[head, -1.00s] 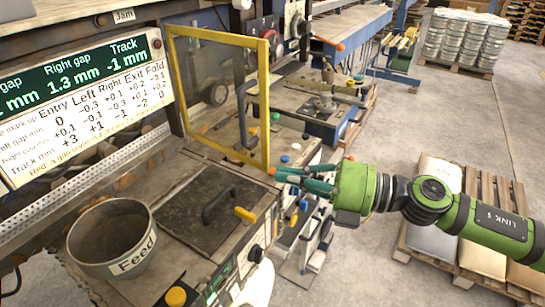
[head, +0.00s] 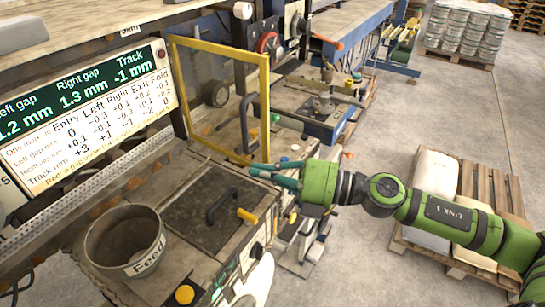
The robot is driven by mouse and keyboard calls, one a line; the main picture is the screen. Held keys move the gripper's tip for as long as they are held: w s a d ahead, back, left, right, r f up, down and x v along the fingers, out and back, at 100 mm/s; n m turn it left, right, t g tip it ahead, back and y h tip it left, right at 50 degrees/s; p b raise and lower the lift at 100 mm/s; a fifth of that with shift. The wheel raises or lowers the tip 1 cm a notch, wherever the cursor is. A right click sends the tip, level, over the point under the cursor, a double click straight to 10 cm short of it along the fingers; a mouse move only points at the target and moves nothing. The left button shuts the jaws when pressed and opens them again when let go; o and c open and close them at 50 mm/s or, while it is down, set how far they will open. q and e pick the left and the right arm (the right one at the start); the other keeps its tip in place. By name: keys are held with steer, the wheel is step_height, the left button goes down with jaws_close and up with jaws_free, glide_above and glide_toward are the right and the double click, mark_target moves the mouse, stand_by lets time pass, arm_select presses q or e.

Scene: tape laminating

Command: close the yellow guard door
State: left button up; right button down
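The yellow guard door (head: 266,105) is a yellow frame with a see-through panel. It stands upright and ajar beside the display board, over the machine's bench. A dark curved handle (head: 246,118) shows near its free edge. My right gripper (head: 262,172) comes in from the right. Its teal fingers lie just below the door's lower free corner in the picture. I cannot tell whether they touch the frame, and the finger gap is unclear. Nothing is seen held. My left gripper is not in view.
A Feed bucket (head: 98,246) stands at the front left. A dark plate (head: 190,215) with a black handle and a yellow knob (head: 246,215) lies on the bench below the door. A pallet with sacks (head: 436,180) is on the floor at right.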

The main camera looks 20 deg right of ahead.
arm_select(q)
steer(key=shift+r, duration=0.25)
arm_select(e)
steer(key=shift+w+d, duration=0.4)
steer(key=shift+d, duration=0.25)
steer(key=shift+w+d, duration=0.35)
steer(key=shift+d, duration=0.25)
